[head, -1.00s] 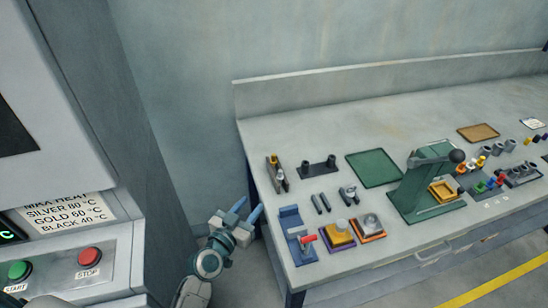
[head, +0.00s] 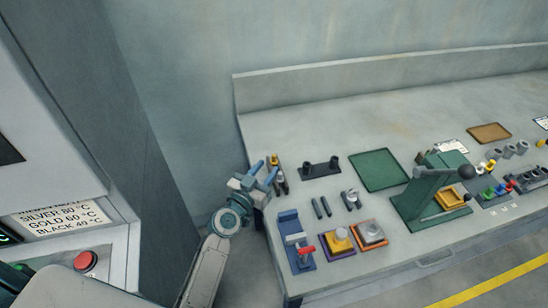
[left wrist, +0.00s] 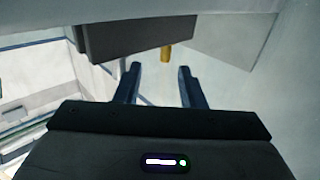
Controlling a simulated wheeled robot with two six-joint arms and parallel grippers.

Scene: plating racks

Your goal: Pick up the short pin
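I cannot tell which piece is the short pin. A small holder with a gold-topped piece (head: 274,159) stands at the bench's left edge, partly hidden by my left gripper (head: 265,172). That gripper is open, its blue fingers apart and pointing at the bench edge beside the holder. In the left wrist view my left gripper (left wrist: 159,68) is open and empty between its fingertips. A gold peg (left wrist: 166,53) shows beyond them, below a dark block. My right gripper is not in view.
The bench (head: 300,140) holds a dark two-post stand (head: 319,169), a green mat (head: 378,170), a green lever press (head: 432,190), a blue vise with a red handle (head: 296,242) and yellow and orange blocks (head: 340,240). A grey machine (head: 60,180) stands at left.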

